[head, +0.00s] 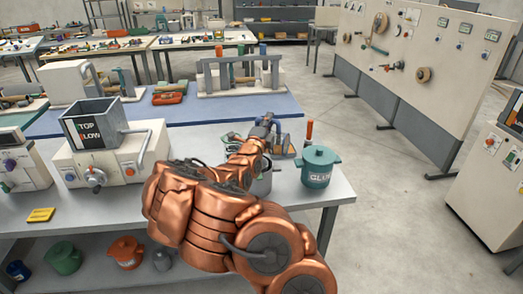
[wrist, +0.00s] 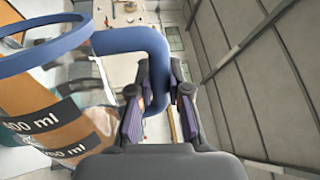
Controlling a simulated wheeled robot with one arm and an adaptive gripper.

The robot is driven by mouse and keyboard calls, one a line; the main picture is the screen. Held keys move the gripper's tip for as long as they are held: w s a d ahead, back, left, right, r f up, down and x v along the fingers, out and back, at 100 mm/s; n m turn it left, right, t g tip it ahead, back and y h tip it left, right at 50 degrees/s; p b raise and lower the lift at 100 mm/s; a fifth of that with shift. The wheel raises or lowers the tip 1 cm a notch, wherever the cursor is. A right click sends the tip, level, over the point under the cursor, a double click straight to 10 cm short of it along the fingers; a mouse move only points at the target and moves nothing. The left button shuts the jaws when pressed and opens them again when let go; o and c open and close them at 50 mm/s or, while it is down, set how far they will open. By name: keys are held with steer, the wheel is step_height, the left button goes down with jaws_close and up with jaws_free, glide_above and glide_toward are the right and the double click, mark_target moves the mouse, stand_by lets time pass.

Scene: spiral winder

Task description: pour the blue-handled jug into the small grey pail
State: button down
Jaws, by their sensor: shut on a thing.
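In the wrist view, a clear jug (wrist: 60,128) with "ml" marks, a blue rim and a blue handle (wrist: 135,42) fills the left side. Orange-brown shows in or through its wall. My gripper (wrist: 160,88) is shut on the handle, one finger on each side. In the head view my gripper (head: 266,128) is above the right part of the near bench, and my arm hides most of the jug. A small grey pail (head: 263,184) stands on the bench just below my wrist, partly hidden by my arm. Its inside cannot be seen.
A teal lidded pot (head: 319,168) marked "GLUE" stands right of the pail, near the bench's right edge. A red-handled tool (head: 308,132) is behind it. A hopper machine (head: 100,145) stands left, with a yellow block (head: 41,215) in front. Open floor lies right.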

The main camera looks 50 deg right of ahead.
steer(key=shift+r, duration=0.1)
steer(key=shift+w+a+r+p, duration=0.15)
steer(key=shift+w+p, duration=0.15)
steer(key=shift+p, duration=0.25)
steer(key=shift+w+a+n+t+p, duration=0.4)
steer(key=shift+w+n+p, duration=0.3)
steer(key=shift+n+p, duration=0.35)
stand_by(1.5)
steer(key=shift+s+d+f+m+g+b, duration=0.15)
steer(key=shift+s+d+m+g, duration=0.15)
steer(key=shift+s+m, duration=0.5)
steer(key=shift+s+d+f+m+g+b, duration=0.15)
steer(key=shift+s+d+m, duration=0.2)
steer(key=shift+s+m, duration=0.4)
steer(key=shift+s+d+f+m+g+b, duration=0.15)
steer(key=shift+s+d+m+g, duration=0.15)
steer(key=shift+s+m, duration=0.5)
steer(key=s+m, duration=0.1)
steer(key=s+d+m, duration=0.1)
steer(key=m, duration=0.1)
steer(key=s+r+m+g+p, duration=0.1)
steer(key=shift+s+d+m, duration=0.3)
steer(key=shift+h, duration=0.3)
